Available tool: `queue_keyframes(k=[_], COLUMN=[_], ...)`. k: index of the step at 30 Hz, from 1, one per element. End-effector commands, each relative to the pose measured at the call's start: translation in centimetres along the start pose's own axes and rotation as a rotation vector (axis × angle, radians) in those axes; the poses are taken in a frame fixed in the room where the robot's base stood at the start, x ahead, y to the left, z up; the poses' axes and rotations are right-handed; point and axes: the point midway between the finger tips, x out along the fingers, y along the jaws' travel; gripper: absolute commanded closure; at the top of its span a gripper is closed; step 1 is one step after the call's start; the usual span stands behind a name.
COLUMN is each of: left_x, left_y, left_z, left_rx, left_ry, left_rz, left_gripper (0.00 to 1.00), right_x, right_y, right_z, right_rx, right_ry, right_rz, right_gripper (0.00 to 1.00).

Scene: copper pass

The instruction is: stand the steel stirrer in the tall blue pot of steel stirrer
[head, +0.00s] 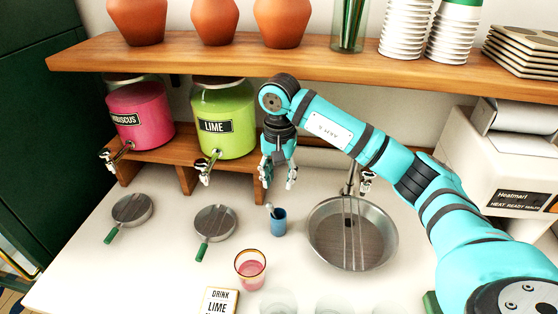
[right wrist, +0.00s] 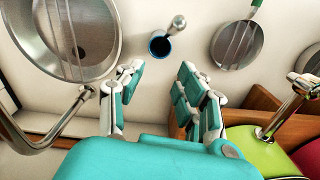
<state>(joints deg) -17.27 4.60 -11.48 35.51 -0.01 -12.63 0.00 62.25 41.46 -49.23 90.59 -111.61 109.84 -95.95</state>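The tall blue pot (head: 279,224) stands on the white counter, left of the round steel sink. The steel stirrer (head: 269,209) leans in it, its rounded end sticking out over the rim to the left. In the right wrist view the stirrer (right wrist: 177,23) slants out of the blue pot's (right wrist: 159,47) dark mouth; its lower end is hidden inside. My right gripper (head: 278,182) is above and behind the pot, apart from it. Its fingers are spread with nothing between them, as the right wrist view (right wrist: 160,80) also shows. My left gripper is not in view.
The sink (head: 352,262) with its tap is right of the pot. A strainer (head: 214,223) lies left. A glass with pink drink (head: 250,272) and a lime card (head: 219,301) stand in front. Pink (head: 143,115) and lime (head: 226,125) dispensers stand behind, under a wooden shelf (head: 200,52).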

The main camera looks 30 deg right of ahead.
Motion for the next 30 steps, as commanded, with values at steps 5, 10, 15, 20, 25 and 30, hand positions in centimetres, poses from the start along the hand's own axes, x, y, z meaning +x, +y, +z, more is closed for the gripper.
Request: queue_keyframes(k=[5,10,15,20,25,30], left_x=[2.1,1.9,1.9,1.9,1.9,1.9], left_y=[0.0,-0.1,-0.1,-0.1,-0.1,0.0], left_z=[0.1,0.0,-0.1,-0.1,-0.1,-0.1], left_rx=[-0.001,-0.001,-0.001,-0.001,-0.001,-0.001], left_ry=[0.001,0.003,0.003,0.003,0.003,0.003], left_rz=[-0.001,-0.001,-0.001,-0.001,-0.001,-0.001], left_gripper=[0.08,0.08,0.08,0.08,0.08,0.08], right_x=[-3.8,-7.0,-8.3,-8.5,-8.5,-8.5], right_y=[-0.1,0.0,0.0,0.0,0.0,0.0], right_z=[-0.1,-0.1,0.0,0.0,0.0,0.0], right_rx=[0.000,0.001,0.001,0.001,0.001,0.001], right_ry=[0.005,0.005,0.001,0.000,0.000,0.000], right_rz=[-0.005,-0.001,0.000,0.001,0.001,0.000], right_gripper=[0.63,0.63,0.63,0.63,0.63,0.63])
